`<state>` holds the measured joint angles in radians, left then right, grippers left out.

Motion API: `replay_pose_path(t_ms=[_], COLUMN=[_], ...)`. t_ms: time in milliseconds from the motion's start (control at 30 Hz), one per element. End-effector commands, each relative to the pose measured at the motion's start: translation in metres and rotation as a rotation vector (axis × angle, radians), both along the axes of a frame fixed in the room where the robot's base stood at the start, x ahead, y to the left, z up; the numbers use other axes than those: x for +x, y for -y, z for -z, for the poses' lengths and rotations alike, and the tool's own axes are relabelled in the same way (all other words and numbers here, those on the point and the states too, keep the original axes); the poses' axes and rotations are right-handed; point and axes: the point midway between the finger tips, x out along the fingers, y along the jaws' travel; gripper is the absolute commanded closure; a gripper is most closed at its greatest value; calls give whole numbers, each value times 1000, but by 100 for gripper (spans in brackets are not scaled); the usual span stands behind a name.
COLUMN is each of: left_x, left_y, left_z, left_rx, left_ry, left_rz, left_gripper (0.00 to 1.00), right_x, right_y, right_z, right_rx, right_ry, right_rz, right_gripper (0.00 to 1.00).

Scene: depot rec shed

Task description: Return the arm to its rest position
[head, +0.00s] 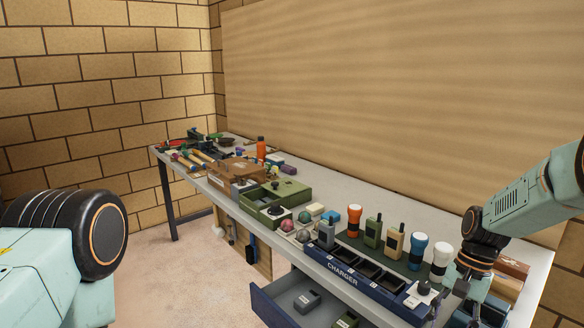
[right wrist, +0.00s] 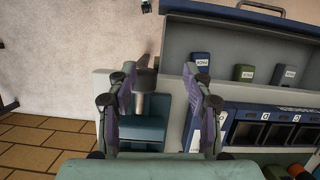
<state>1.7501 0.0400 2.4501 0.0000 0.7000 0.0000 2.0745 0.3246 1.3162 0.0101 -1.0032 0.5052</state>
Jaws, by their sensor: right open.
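My right arm (head: 508,210) comes in from the right in the head view and is bent down over the near right end of the workbench. Its gripper (head: 452,305) is beside the end of the charger and partly cut by the picture edge. In the right wrist view my right gripper (right wrist: 166,85) is open, its two fingers well apart. A grey knob-topped post (right wrist: 146,88) shows between the fingers, before a teal box (right wrist: 172,112); I cannot tell whether they touch. No object is gripped. Only an upper part of my left arm (head: 65,245) shows; its gripper is out of view.
The workbench (head: 375,200) runs along the wall. A blue charger (head: 345,276), an orange-topped torch (head: 353,220), radios and a green box (head: 275,200) stand on it. An open drawer (head: 275,308) with labelled blocks juts out below; it also shows in the wrist view (right wrist: 235,22).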

Motion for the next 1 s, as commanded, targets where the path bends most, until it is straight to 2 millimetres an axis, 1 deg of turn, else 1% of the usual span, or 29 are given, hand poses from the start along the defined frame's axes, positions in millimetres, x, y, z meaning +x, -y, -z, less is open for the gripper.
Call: replay_pose_path(t_ms=[33,167,267,300,367,400,467,500,567,600,667,700,767,800,900,1000], left_x=[0,0,0,0,0,0,0,0,0,0,0,0,0,0,0,0], left_y=[0,0,0,0,0,0,0,0,0,0,0,0,0,0,0,0], left_z=[0,0,0,0,0,0,0,0,0,0,0,0,0,0,0,0], left_rx=[0,0,0,0,0,0,0,0,0,0,0,0,0,0,0,0], left_ry=[0,0,0,0,0,0,0,0,0,0,0,0,0,0,0,0], left_rz=[0,0,0,0,0,0,0,0,0,0,0,0,0,0,0,0], left_gripper=[60,60,60,60,60,60,60,60,60,60,60,60,60,60,60,60], right_x=[-7,-24,-47,-59,-80,-95,-118,-133,-158,-175,-200,-216,-238,-252,-282,-308], right_y=[-5,-17,-28,-34,-42,-47,-54,-58,-64,-67,-72,-75,-78,-80,-83,-86], right_z=[12,43,74,87,107,119,135,144,155,162,168,171,173,173,170,163], right_rx=[-4,-20,-34,-40,-51,-59,-68,-74,-84,-88,-97,-101,-107,-112,-119,-125], right_ry=[1,24,46,56,73,87,106,119,139,151,170,182,201,213,238,259], right_rz=[-19,-71,-125,-153,-198,-230,-278,-311,-358,-393,-442,-476,-522,-551,-617,-675], right_gripper=[49,49,49,49,49,49,49,49,49,49,49,49,49,49,49,49])
